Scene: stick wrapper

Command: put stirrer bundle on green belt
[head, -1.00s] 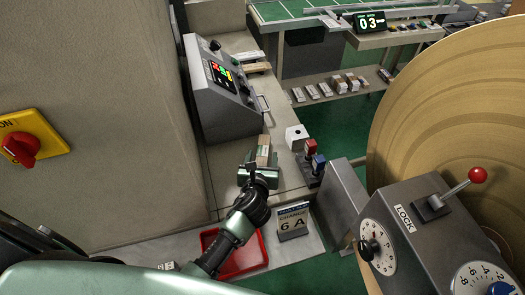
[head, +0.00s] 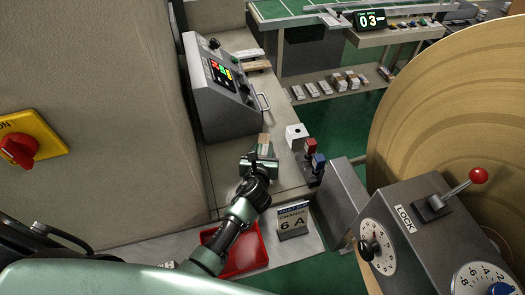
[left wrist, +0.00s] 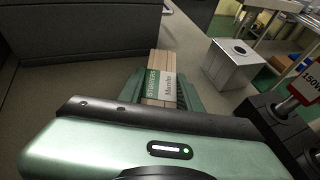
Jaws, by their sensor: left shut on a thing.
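The stirrer bundle (left wrist: 162,80) is a stack of light wooden sticks with a white and green printed band, seen in the left wrist view. In the head view its end (head: 264,139) sticks out past my left gripper (head: 259,163). My left gripper is shut on the bundle, with a jaw on each side in the wrist view (left wrist: 158,92). It is over the grey worktop; whether the bundle touches the top I cannot tell. A green belt surface (head: 288,9) with pale cross lines lies at the far back. My right gripper is out of view.
A grey control box (head: 222,88) stands behind the gripper. A red tray (head: 246,254) and a "CHANGE 6 A" sign (head: 293,221) are nearer. A large brown roll (head: 450,110) fills the right.

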